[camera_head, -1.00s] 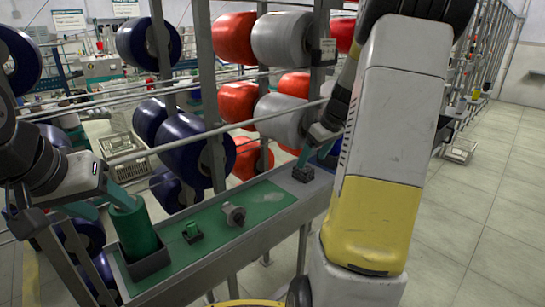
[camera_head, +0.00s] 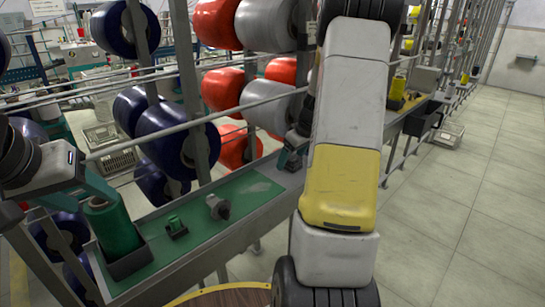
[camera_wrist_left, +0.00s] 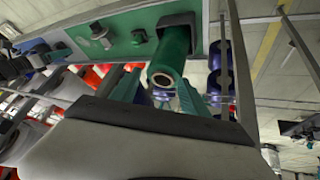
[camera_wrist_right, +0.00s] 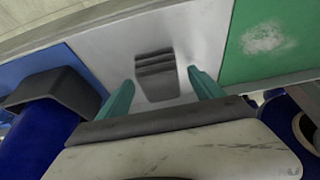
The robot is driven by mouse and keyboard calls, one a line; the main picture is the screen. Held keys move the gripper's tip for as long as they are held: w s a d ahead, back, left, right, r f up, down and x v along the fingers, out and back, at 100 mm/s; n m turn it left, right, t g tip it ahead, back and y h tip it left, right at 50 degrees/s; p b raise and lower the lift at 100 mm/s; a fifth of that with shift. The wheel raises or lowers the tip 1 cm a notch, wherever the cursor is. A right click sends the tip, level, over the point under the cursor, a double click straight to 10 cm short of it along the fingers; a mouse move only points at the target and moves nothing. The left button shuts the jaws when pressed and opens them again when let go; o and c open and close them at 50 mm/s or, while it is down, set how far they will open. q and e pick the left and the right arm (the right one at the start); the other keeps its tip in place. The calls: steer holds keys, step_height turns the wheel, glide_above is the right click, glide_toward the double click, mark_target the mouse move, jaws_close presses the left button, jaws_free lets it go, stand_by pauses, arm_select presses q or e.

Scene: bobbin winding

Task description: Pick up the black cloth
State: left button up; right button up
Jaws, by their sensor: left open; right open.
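The black cloth (camera_wrist_right: 156,72) lies folded on a light grey surface in the right wrist view. My right gripper (camera_wrist_right: 160,80) is open with its fingers on either side of the cloth; whether they touch it I cannot tell. In the head view my right gripper (camera_head: 287,157) is low over the far end of the tray, and my arm hides much there. My left gripper (camera_wrist_left: 160,78) is open with its fingers around the upper end of a green bobbin (camera_wrist_left: 170,52). That bobbin (camera_head: 112,230) stands upright in a dark holder in the head view.
The narrow green-topped tray (camera_head: 185,238) carries a small green piece (camera_head: 176,227) and a grey metal fitting (camera_head: 217,207). A black holder (camera_wrist_right: 50,95) with a blue bobbin (camera_wrist_right: 35,140) is beside the cloth's surface. Rails and large spools stand behind.

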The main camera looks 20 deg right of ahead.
mark_target(291, 156)
steer(key=c, duration=1.4)
steer(key=shift+c, duration=0.2)
steer(key=shift+r, duration=0.15)
steer(key=shift+r, duration=0.6)
step_height(291, 156, up, 2)
steer(key=shift+r, duration=0.2)
steer(key=s+a+r, duration=0.1)
steer(key=s+a, duration=0.8)
steer(key=s, duration=0.4)
steer(key=shift+s, duration=0.2)
steer(key=shift+r, duration=0.1)
